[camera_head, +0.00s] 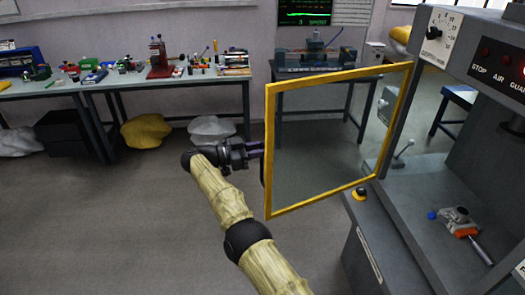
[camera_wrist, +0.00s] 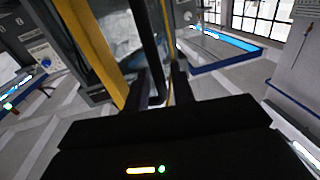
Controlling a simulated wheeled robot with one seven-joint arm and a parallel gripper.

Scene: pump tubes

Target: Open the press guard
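The press guard is a clear panel in a yellow frame (camera_head: 340,197). It stands swung out from the press on its right-hand side, at an angle to the press front. My gripper (camera_head: 258,149) is at the guard's left, free edge. In the wrist view, the yellow frame (camera_wrist: 92,48) is left of my gripper (camera_wrist: 157,88). A dark handle bar (camera_wrist: 146,45) runs down between the two fingers. The fingers are apart with the bar between them; whether they clamp it is not clear. Part of the handle is hidden by the gripper.
The grey press (camera_head: 440,190) stands at the right, with a control panel (camera_head: 490,55) above and a clamp-like part (camera_head: 457,218) on its bed. A workbench (camera_head: 170,82) with tools lines the back wall. The floor (camera_head: 110,220) left of my arm is clear.

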